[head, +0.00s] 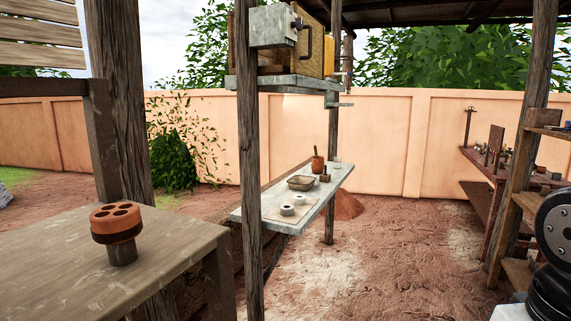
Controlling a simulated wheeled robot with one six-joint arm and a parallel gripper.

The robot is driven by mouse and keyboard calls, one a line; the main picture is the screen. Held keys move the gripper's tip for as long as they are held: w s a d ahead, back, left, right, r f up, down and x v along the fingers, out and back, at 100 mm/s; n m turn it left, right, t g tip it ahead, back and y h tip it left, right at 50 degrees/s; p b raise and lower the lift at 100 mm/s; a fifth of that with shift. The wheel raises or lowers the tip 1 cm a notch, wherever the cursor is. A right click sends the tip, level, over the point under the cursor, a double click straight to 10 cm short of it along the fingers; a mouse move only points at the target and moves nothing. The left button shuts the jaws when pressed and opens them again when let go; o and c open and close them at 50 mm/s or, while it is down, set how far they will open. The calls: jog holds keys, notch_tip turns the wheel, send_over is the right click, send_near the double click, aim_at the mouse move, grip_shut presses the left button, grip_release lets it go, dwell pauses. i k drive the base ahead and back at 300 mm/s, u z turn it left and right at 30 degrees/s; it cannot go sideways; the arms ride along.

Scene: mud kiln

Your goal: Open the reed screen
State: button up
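I see nothing that I can clearly tell is a reed screen. A pale panel of horizontal slats (40,42) hangs at the top left, cut off by the frame edge, with sky showing between some slats. I cannot tell whether it is the screen. My gripper is out of view; only a dark joint of my own arm shows at the lower right edge.
A wooden table (60,255) at the front left bears a terracotta piece with holes (116,217). Wooden posts (249,160) stand in front of a grey bench (258,214) with small pots. A shelf (287,82) holds a metal box. Bare ground (390,250) lies open at centre right.

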aim_at(317, 47)
jog(key=u, duration=0.1)
jog(key=i, duration=1.1)
jog(key=z, duration=0.25)
